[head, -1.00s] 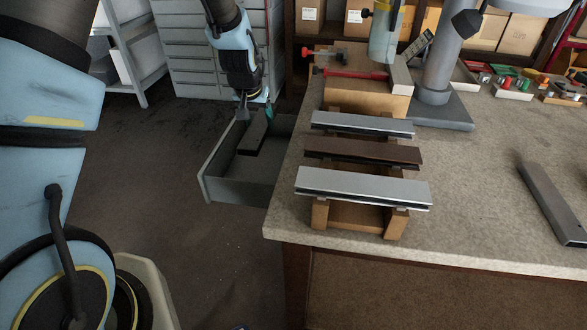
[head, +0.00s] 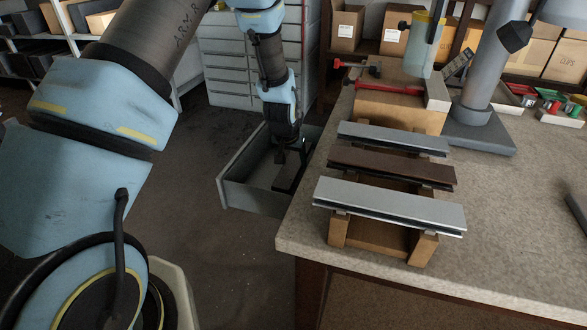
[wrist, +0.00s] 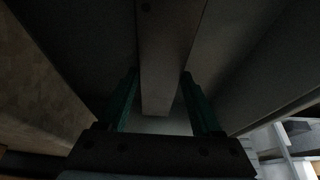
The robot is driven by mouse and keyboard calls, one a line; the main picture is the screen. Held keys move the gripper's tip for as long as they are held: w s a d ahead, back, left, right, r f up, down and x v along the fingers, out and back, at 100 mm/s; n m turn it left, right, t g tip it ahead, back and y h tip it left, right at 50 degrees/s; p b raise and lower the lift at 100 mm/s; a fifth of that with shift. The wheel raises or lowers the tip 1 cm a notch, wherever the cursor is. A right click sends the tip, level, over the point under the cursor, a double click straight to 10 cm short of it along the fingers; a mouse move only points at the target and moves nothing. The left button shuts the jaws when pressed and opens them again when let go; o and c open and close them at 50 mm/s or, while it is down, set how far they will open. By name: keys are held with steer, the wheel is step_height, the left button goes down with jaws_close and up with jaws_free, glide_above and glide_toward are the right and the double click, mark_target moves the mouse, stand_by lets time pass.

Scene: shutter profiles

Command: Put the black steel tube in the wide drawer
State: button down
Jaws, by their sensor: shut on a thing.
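The wide drawer (head: 254,197) is pulled out of the grey cabinet, left of the workbench. My gripper (head: 287,155) points down into it from above. In the wrist view my gripper (wrist: 162,95) has its two green fingers on either side of the long dark tube (wrist: 168,50) and is shut on it. In the head view the black steel tube (head: 295,172) shows as a dark strip inside the drawer's outline. Its far part is hidden by my gripper. I cannot tell whether it touches the drawer floor.
The workbench (head: 300,228) edge stands close to the right of the drawer. A wooden rack (head: 427,247) there bears a brown profile (head: 390,165) and two silver ones. A wooden block with red clamps (head: 405,105) stands behind. The floor left of the drawer is clear.

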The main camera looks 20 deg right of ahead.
mark_target(292, 165)
steer(key=shift+f+p, duration=0.4)
steer(key=shift+f, duration=1.45)
steer(key=shift+c, duration=0.3)
jaws_free()
steer(key=shift+a, duration=0.1)
steer(key=b+v, duration=0.3)
steer(key=v, duration=0.9)
steer(key=a+r+n+y, duration=0.1)
steer(key=a+r+n, duration=0.15)
steer(key=a, duration=0.75)
steer(key=a+r+n+y, duration=0.15)
steer(key=a+r, duration=0.25)
steer(key=a, duration=0.6)
steer(key=s+a+r+n+g, duration=0.1)
steer(key=s+a, duration=0.2)
steer(key=a, duration=0.3)
steer(key=s+a+r+n, duration=0.1)
steer(key=s+a+n, duration=0.1)
steer(key=s+a, duration=0.2)
steer(key=a, duration=0.3)
steer(key=shift+s+a+r+g, duration=0.15)
steer(key=shift+s+r+g, duration=0.15)
steer(key=shift+g, duration=0.1)
steer(key=shift+y, duration=0.25)
